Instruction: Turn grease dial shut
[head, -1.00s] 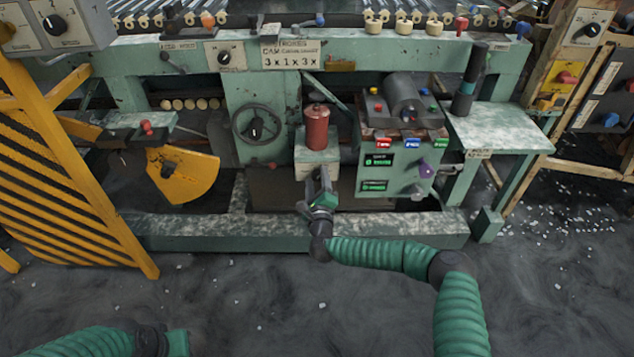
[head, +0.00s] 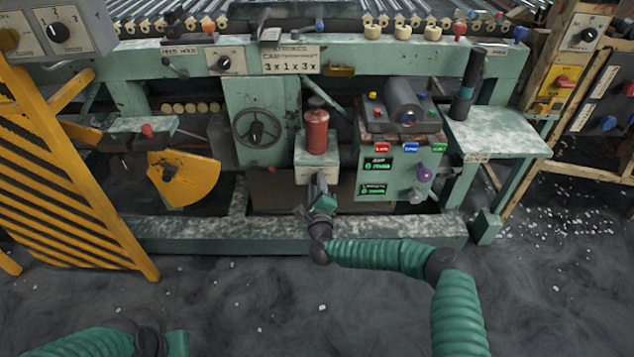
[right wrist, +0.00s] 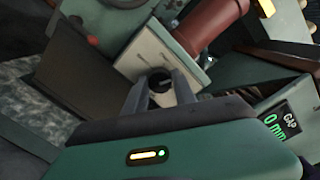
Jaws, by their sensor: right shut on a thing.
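The grease dial (right wrist: 160,80) is a small dark round knob on the front of a pale box (right wrist: 147,52), below a red cylinder (right wrist: 207,25), in the right wrist view. In the head view the red cylinder (head: 316,133) stands upright on the pale box (head: 316,172). My right gripper (right wrist: 161,90) has its fingers on either side of the dial and is shut on it. In the head view the gripper (head: 318,184) hides the dial. The dial's markings cannot be read. My left arm shows at the bottom left, but its fingers are out of view.
A black handwheel (head: 257,128) is left of the red cylinder. A green control box (head: 397,177) with lit displays stands close on the right. A low green beam (head: 190,232) runs below the gripper. A yellow striped barrier (head: 65,180) is at the left. The front floor is mostly clear.

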